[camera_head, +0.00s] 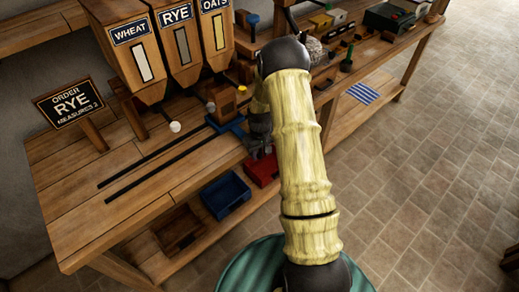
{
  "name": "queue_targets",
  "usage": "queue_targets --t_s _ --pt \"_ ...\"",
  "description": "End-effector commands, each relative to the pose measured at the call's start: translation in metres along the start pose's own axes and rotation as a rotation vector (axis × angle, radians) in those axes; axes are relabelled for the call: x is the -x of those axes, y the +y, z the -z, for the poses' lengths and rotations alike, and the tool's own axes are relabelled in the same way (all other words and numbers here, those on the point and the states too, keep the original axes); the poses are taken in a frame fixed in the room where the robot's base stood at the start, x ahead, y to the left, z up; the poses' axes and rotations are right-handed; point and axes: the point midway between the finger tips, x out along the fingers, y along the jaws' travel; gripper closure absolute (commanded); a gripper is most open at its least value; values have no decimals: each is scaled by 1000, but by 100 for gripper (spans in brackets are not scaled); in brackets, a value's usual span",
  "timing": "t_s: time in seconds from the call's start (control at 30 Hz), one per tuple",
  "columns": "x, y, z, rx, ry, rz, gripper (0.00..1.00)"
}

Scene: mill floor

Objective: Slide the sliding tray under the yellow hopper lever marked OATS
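The OATS hopper (217,35) is the rightmost of three wooden hoppers, with a pale yellow strip on its front. Its yellow lever knob (242,89) shows below it, close to my arm. A blue piece that looks like the sliding tray (228,125) sits at the right end of the dark rails (140,165), with a wooden box (223,99) on or just behind it. My gripper (259,146) points down at the right of this tray, largely hidden by my arm. I cannot tell whether it touches the tray or how its fingers stand.
The WHEAT (133,55) and RYE (178,45) hoppers stand left, with pale knobs below. A sign (72,103) reads "ORDER RYE MEASURES 2". The rails are clear at left.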

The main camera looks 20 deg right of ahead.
Motion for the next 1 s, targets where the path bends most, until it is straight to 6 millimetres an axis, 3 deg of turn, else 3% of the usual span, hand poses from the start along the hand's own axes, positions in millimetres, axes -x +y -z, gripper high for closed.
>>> queue_targets --t_s 0.27,1.0 --pt "21 1 0 -1 2 -1 65" --pt "160 2 1 -3 4 -2 65"
